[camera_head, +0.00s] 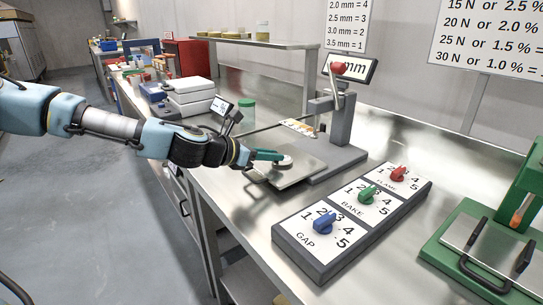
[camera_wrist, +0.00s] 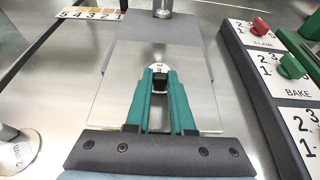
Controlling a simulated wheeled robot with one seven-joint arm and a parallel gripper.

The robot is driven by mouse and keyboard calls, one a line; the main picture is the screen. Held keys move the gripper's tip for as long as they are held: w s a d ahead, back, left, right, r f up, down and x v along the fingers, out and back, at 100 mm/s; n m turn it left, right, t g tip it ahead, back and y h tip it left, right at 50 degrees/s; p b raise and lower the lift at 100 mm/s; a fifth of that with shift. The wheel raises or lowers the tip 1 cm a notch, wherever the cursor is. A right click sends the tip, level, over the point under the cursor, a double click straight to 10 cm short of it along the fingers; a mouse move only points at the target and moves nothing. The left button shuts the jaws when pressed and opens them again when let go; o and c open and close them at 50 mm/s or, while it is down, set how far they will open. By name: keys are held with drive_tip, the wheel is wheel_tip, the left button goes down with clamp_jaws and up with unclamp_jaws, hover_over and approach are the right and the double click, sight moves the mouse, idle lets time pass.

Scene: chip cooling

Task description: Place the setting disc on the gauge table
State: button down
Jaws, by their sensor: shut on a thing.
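My gripper (camera_head: 268,155), with teal fingers, is low over the flat metal plate of the gauge (camera_head: 300,176). In the wrist view my gripper (camera_wrist: 160,84) is shut on the black knob of the setting disc (camera_wrist: 158,67). The disc is pale and round with a dark mark, partly hidden by the fingers; it also shows at the fingertips in the head view (camera_head: 285,162). The disc lies over the plate; I cannot tell whether it touches. The gauge (camera_head: 341,120) has a grey column, a red-knobbed lever and a tilted display, its number partly hidden.
A panel (camera_head: 318,252) with blue, green and red dials stands right of the gauge. A green press (camera_head: 480,246) is at far right. A numbered strip (camera_wrist: 90,14) lies behind the plate. A disc marked 2 mm (camera_wrist: 14,152) is at lower left in the wrist view.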

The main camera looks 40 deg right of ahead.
drive_tip(key=shift+f, duration=0.25)
drive_tip(key=shift+f, duration=0.2)
drive_tip(key=c, duration=0.8)
unclamp_jaws()
